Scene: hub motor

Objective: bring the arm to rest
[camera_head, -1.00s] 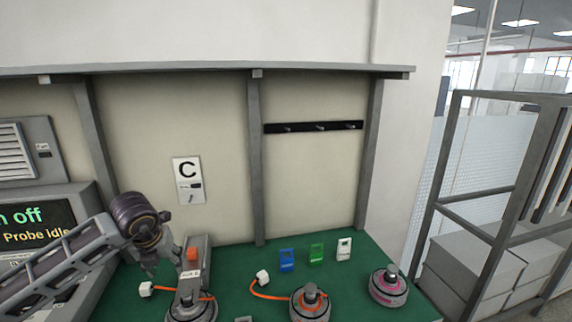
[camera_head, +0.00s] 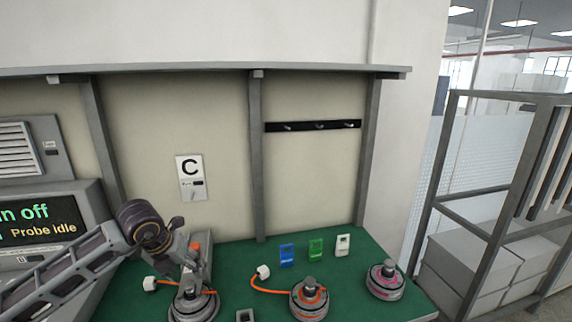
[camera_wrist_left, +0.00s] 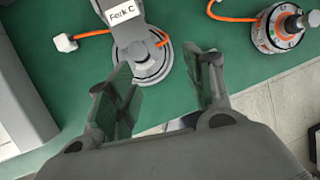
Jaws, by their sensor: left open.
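My left arm comes in from the left in the head view, and its gripper (camera_head: 192,272) hangs over the green bench (camera_head: 245,255). In the left wrist view my left gripper (camera_wrist_left: 163,82) has its two fingers spread with nothing between them. Past the fingertips is a hub motor (camera_wrist_left: 152,62) with a grey part labelled "Fork C" (camera_wrist_left: 124,15) over it. This motor also shows in the head view (camera_head: 194,309), partly behind the gripper. I cannot tell the gap between fingers and motor.
Two more motors stand to the right, one with an orange cable (camera_head: 310,299), one with a pink ring (camera_head: 385,281). Blue (camera_head: 287,255), green (camera_head: 315,249) and white (camera_head: 342,245) tags stand behind them. A screen (camera_head: 42,228) is at the left, a rack (camera_head: 490,210) at the right.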

